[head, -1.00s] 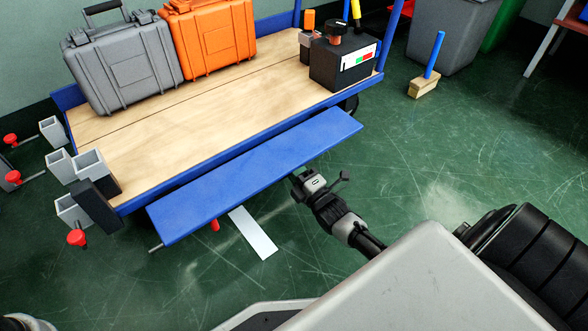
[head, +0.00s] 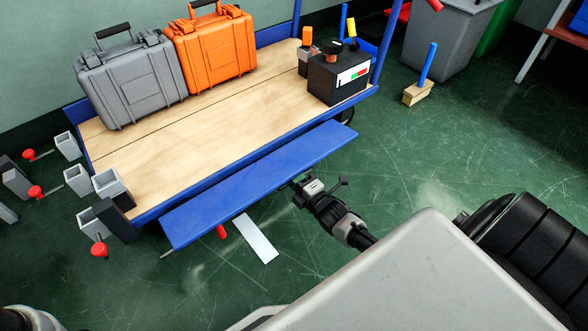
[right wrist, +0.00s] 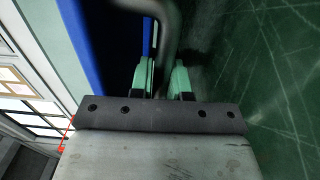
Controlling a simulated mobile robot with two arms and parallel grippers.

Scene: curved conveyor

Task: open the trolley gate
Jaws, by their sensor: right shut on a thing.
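The trolley gate is a long blue panel (head: 258,187) along the near side of the trolley's wooden deck (head: 215,125). It is swung outward from the deck edge, with its broad face showing. My right gripper (head: 299,186) is at the panel's near long edge, right of its middle. In the right wrist view its two pale green fingers (right wrist: 164,80) are shut on a grey bar (right wrist: 168,35) beside the blue panel (right wrist: 102,40). The exact contact is partly hidden. My left gripper is out of view.
A grey case (head: 133,82), an orange case (head: 212,50) and a black box (head: 338,78) stand on the deck. Grey square tubes with red knobs (head: 100,250) are at the left. A white strip (head: 256,238) lies on the green floor. The floor at right is mostly clear.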

